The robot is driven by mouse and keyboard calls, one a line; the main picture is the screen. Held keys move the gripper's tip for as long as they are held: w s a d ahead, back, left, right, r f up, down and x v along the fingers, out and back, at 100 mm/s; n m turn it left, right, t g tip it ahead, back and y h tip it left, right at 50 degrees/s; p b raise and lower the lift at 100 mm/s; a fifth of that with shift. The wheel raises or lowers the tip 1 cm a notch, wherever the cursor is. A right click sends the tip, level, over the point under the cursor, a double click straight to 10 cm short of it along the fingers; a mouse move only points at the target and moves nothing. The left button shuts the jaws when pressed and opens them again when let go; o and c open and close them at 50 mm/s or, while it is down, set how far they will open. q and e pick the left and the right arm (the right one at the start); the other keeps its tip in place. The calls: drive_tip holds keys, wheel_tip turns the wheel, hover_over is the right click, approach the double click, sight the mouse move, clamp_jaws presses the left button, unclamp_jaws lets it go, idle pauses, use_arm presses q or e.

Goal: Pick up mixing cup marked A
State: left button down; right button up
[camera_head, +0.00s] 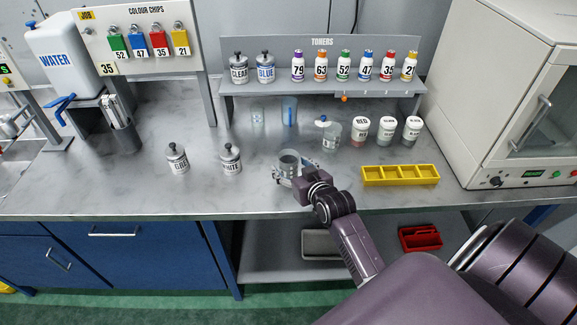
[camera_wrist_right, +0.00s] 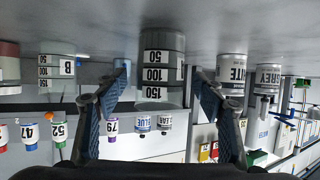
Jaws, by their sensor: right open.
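A second mixing cup (camera_head: 331,136), marked B in the wrist view (camera_wrist_right: 57,68), stands behind and to the right. My right gripper (camera_head: 291,180) is open and low at the near side of the first cup, one finger toward each side of it. I cannot tell whether the fingers touch it. My left gripper is not in view.
White tin (camera_head: 231,160) and grey tin (camera_head: 177,160) stand to the left. Red bottle (camera_head: 360,131) and two others stand at the right, behind a yellow divided tray (camera_head: 400,175). The toner shelf (camera_head: 320,87) is behind. Bench between the white tin and the first cup is clear.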

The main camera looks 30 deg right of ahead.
drive_tip(key=shift+x, duration=1.2)
drive_tip(key=shift+s, duration=0.1)
drive_tip(key=shift+c, duration=0.4)
drive_tip(key=c, duration=1.2)
